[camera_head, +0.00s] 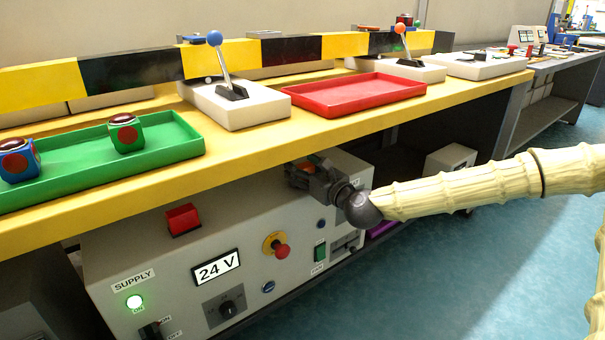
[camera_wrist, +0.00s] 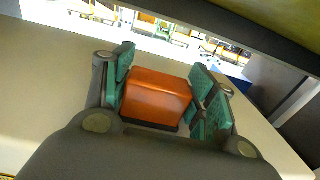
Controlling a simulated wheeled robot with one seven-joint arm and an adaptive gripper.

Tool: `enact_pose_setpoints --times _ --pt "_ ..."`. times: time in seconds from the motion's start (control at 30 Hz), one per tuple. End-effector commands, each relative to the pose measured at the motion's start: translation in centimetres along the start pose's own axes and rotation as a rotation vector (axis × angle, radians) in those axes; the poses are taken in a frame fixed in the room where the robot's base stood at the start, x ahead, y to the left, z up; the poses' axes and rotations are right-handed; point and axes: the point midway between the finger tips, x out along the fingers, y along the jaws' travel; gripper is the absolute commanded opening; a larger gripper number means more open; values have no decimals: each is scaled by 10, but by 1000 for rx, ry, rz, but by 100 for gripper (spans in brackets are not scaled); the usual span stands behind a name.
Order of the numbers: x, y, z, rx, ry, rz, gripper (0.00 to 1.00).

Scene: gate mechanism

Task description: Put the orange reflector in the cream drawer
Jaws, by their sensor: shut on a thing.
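The orange reflector (camera_wrist: 157,98) is a block held between the two green-padded fingers of my gripper (camera_wrist: 163,92) in the wrist view. The gripper is shut on the reflector. I cannot make out a cream drawer for certain; my gripper and arm cover part of the box's right side.
The yellow bench (camera_head: 265,145) overhangs the box. On it stand a green tray (camera_head: 75,175) with two blocks, a red tray (camera_head: 355,92) and lever units. A red block (camera_head: 183,219) is on the box. A pale box (camera_head: 450,160) stands further back. Blue floor (camera_head: 470,260) is clear at right.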

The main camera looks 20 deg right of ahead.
Motion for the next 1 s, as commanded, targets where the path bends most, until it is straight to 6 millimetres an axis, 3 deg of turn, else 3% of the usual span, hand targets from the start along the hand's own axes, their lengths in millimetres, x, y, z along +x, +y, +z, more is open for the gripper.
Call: enact_pose_setpoints --times 0.27,0.5,1.0 --pt "0 0 11 0 0 0 28" --pt "0 0 41 0 -1 0 28" --pt "-101 31 48 3 1 0 28"
